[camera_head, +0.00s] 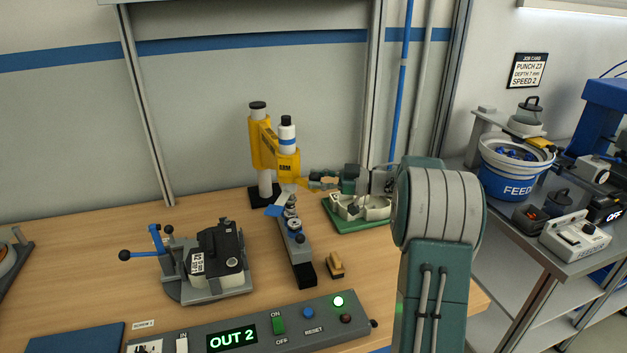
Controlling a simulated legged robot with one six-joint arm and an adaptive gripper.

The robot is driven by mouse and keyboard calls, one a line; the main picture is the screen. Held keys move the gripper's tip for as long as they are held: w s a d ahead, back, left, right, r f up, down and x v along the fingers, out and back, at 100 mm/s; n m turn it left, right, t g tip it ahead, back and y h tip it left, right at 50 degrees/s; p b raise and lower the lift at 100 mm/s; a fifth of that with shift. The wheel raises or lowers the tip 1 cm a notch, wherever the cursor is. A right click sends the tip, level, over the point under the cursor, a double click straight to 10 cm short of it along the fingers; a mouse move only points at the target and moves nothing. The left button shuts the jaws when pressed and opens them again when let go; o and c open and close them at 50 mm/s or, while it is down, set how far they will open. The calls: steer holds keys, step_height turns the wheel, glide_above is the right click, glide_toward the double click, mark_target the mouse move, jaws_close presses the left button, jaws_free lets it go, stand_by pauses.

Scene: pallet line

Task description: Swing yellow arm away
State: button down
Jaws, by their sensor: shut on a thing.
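The yellow arm (262,147) stands at the back middle of the wooden bench, on a pale post with a dark base. It has a black cap on top, a white and blue cylinder at its right end and a dark label. My gripper (313,183) reaches in from the right, low beside the yellow arm's right end. It is shut on a small yellow part there, which looks like the yellow arm's handle. The fingertips are small in view, and their exact contact is hard to see.
Under the yellow arm, a narrow dark track (299,261) runs toward the front. A green tray (363,227) with pale parts lies below my gripper. A clamp fixture (205,290) stands left; a control panel (298,319) reading OUT 2 lies in front.

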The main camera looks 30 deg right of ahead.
steer(key=shift+w+r, duration=0.15)
steer(key=shift+r, duration=0.1)
steer(key=shift+d, duration=0.2)
steer(key=c, duration=0.5)
jaws_free()
steer(key=shift+o, duration=0.8)
steer(key=shift+w+d+f, duration=0.1)
steer(key=shift+w+f, duration=0.05)
steer(key=shift+s+d, duration=0.15)
steer(key=shift+s, duration=0.15)
steer(key=v, duration=1.1)
steer(key=shift+d, duration=0.25)
